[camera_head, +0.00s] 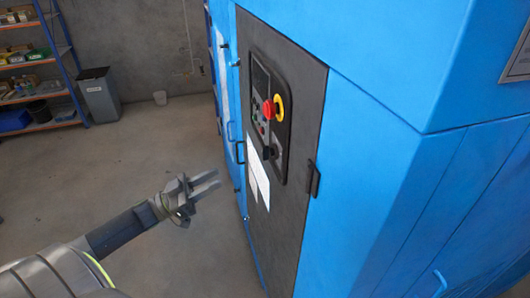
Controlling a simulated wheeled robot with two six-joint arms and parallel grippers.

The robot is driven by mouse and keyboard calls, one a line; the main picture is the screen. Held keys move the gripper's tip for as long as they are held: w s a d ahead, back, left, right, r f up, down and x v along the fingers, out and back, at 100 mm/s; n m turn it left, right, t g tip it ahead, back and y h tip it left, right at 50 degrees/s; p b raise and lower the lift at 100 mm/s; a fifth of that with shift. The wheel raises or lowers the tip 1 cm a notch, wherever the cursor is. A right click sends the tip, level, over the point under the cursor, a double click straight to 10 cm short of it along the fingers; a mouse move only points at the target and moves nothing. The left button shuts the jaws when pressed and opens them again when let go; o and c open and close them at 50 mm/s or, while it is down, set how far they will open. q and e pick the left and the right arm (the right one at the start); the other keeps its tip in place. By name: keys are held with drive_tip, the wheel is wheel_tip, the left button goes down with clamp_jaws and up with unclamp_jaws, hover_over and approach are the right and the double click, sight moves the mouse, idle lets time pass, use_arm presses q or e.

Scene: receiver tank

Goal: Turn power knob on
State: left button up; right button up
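A black control panel (284,100) is set in the dark grey door (290,215) of a large blue cabinet. A small black knob (268,153) is at the panel's lower end, below a red emergency button (268,109) with a yellow ring. I cannot tell which way the knob points. My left gripper (212,181) is to the left of the door and a little lower than the knob in the picture. Its two fingers are apart with nothing between them, and they point toward the cabinet without touching it. My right gripper is out of view.
A black door handle (313,180) sticks out at the door's right edge. White paper sheets (258,178) are on the door below the panel. A shelf rack (66,60) and a grey bin (99,95) stand far left. The floor left of the cabinet is clear.

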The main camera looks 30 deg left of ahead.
use_arm(q)
drive_tip(key=p, duration=0.5)
approach(277, 148)
drive_tip(key=w+a+x, duration=0.1)
drive_tip(key=x, duration=0.4)
drive_tip(key=shift+w+d, duration=0.1)
drive_tip(key=shift+d, duration=0.2)
drive_tip(key=shift+f, duration=0.1)
clamp_jaws()
